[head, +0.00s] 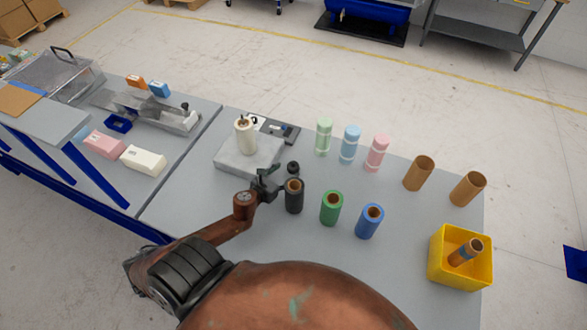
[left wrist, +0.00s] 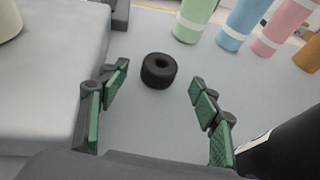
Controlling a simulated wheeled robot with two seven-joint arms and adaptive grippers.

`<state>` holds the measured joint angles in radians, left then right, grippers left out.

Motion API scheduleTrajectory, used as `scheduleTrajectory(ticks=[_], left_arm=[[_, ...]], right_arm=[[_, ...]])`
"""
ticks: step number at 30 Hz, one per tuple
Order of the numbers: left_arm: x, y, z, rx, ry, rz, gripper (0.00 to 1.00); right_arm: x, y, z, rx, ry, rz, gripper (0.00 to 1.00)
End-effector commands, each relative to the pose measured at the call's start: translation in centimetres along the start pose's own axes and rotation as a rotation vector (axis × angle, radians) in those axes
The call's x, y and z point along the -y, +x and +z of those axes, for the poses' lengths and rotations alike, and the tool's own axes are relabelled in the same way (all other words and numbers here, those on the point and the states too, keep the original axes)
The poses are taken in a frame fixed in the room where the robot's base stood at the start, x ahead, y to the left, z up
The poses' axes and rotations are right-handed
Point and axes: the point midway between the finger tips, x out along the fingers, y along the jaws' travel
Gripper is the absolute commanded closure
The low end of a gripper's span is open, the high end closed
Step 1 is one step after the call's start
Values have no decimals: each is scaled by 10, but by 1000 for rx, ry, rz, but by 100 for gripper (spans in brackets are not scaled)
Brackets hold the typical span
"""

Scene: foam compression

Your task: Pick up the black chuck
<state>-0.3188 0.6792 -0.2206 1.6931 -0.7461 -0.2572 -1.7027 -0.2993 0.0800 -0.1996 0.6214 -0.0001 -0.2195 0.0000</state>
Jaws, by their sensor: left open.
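The black chuck (head: 293,168) is a short black ring lying on the grey table, just right of the stone-grey block and behind the black roll. In the left wrist view the chuck (left wrist: 159,70) lies flat, its hole facing up, ahead of and between the open fingers. My left gripper (head: 268,184) is open and empty, close to the chuck on its near left side; its green-padded fingers (left wrist: 158,105) show in the left wrist view. The chuck is apart from both fingers. My right gripper is not in view.
The black roll (head: 294,196) stands close to my left gripper's right side. Green (head: 331,207) and blue (head: 369,220) rolls stand farther right, with a yellow bin (head: 460,256) beyond.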

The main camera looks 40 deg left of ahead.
Motion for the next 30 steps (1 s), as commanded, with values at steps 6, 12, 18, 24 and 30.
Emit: scheduleTrajectory(ticks=[6,12,18,24,30], left_arm=[[1,24,1,0,-3,-1,42],[1,52,0,-1,-3,-1,42],[1,60,-1,-2,-1,-1,42],[1,60,-1,-2,-1,-1,46],[1,60,-1,-2,-1,-1,60]], right_arm=[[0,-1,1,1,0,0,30],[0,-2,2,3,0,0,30],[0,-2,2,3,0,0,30],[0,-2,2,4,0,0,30],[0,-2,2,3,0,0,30]])
